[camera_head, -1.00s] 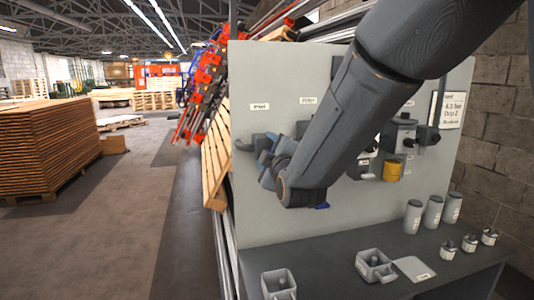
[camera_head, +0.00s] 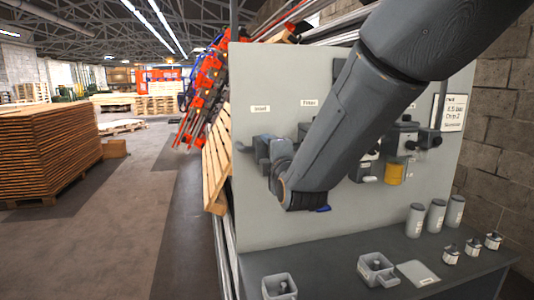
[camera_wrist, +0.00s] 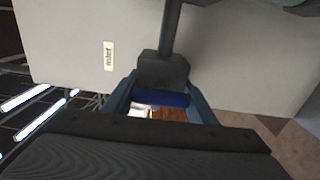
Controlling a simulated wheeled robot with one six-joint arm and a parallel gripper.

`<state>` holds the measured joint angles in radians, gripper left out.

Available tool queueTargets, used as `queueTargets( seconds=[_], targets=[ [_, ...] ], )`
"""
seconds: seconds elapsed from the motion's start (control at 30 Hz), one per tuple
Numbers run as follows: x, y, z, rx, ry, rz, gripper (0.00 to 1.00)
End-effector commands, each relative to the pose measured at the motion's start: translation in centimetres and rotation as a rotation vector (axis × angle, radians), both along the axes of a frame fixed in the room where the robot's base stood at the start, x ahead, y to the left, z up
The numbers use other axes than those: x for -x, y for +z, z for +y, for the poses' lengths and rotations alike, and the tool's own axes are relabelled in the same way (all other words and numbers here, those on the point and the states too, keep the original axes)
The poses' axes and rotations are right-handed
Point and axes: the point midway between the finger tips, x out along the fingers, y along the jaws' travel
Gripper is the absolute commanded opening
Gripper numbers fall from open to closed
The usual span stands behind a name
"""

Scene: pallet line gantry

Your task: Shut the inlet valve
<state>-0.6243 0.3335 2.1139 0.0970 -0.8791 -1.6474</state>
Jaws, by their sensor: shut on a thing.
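The inlet valve (camera_head: 262,146) is a grey block on a pipe, on the left part of the panel under its "Inlet" label (camera_head: 260,109). In the wrist view the grey valve body (camera_wrist: 164,68) is straight ahead, with a blue bar (camera_wrist: 161,98), apparently its handle, across the front. My gripper (camera_wrist: 161,90) has its two blue-grey fingers on either side of the bar and is shut on it. In the head view my wrist hides the handle and most of my fingers, so the handle's angle to the pipe is hard to tell there.
The grey panel (camera_head: 260,215) stands behind a bench (camera_head: 330,262) with grey bins, cylinders and small cups. A slatted wooden pallet (camera_head: 216,165) leans at the panel's left edge. Open floor lies left.

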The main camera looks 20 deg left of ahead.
Motion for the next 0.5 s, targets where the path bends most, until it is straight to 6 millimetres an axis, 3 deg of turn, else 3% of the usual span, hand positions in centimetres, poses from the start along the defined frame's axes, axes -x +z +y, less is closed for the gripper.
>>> queueTargets(
  seconds=[0.27, 0.3, 0.4, 0.5],
  targets=[
    [0.04, -0.05, 0.03, 0.003, 0.001, -0.001, 0.29],
    [0.04, -0.05, 0.03, 0.003, 0.001, -0.001, 0.55],
    [0.03, -0.05, 0.03, 0.002, 0.001, 0.000, 0.70],
    [0.02, -0.04, 0.02, 0.002, 0.001, 0.000, 0.70]
  ],
)
